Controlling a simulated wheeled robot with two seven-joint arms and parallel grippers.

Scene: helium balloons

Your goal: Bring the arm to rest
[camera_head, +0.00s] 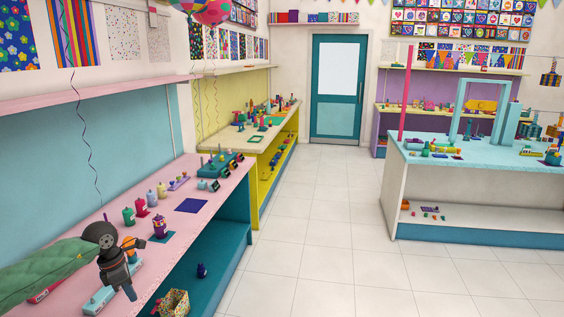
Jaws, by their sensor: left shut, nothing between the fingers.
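My left arm, in a green sleeve, comes in from the left in the head view. My left gripper (129,292) points down over the front part of the pink counter (215,180). It is shut and empty, close to a light blue item (98,300) on the counter, which it partly hides; I cannot tell whether they touch. My right gripper is not in view.
Several small bottles (128,216) and a purple figure on a mat (160,227) stand just beyond the gripper. A basket (174,303) sits below the counter edge. Balloons (212,10) float at the top with hanging ribbons. The tiled floor (318,230) is clear to the right.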

